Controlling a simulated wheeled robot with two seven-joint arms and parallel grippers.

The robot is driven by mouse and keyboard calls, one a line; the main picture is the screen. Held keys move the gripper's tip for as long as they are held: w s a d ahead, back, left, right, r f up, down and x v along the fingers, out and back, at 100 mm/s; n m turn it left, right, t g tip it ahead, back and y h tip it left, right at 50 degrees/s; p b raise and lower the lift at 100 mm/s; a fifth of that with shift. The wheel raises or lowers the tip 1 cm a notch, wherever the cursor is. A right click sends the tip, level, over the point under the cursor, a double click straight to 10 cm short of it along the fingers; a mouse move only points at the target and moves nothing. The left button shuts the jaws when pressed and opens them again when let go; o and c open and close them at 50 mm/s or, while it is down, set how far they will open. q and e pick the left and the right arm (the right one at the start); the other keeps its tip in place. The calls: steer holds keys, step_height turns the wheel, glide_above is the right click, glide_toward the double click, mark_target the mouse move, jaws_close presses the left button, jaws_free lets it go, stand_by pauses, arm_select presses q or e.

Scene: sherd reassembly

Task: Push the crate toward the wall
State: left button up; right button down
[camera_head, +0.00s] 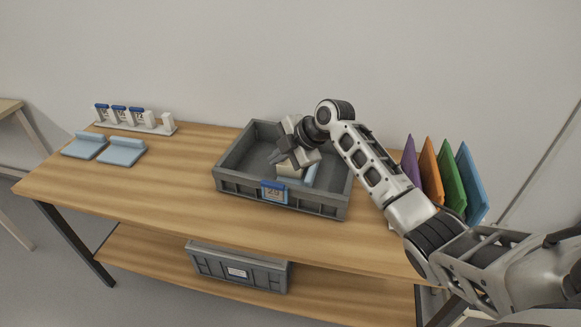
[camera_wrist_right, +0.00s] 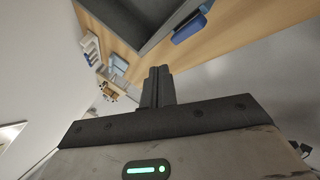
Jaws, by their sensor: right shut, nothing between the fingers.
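The grey open crate (camera_head: 235,186) stands on the wooden table, with a gap between its back side and the wall (camera_head: 230,60). A blue-framed label (camera_head: 274,192) reading about 29 hangs on its front side. My right gripper (camera_head: 277,158) reaches in from the right and is over the crate's inside. Its fingers are closed together with nothing between them. I cannot tell whether it touches the crate. In the right wrist view the shut fingers (camera_wrist_right: 158,84) point toward the crate's dark wall (camera_wrist_right: 150,38). My left gripper is not in view.
A pale blue piece (camera_head: 311,174) shows in the crate, partly hidden by my gripper. Light blue holders (camera_head: 122,152) and a white rack with blue-topped tags (camera_head: 135,124) are at left. Coloured folders (camera_head: 450,180) stand at right. Another grey crate (camera_head: 238,268) sits on the lower shelf.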

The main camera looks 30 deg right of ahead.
steer(key=w+d+r+m+t+h, duration=0.55)
steer(key=d+m+t, duration=0.2)
steer(key=m, duration=0.65)
steer(key=s+a+f+m+y, duration=0.1)
steer(key=s+a+f, duration=0.4)
steer(key=s+f, duration=0.3)
steer(key=s+a+f+m+y, duration=0.1)
steer(key=s+a+f, duration=0.3)
steer(key=s+f, duration=0.3)
steer(key=s+a+f+g, duration=0.2)
steer(key=s+a+f, duration=0.1)
steer(key=s, duration=0.7)
steer(key=s+a+f+m+g+y, duration=0.1)
steer(key=s+a+f, duration=0.3)
steer(key=s, duration=0.7)
steer(key=shift+a+f+g, duration=0.2)
steer(key=shift+a+g, duration=0.15)
steer(key=shift+g, duration=0.1)
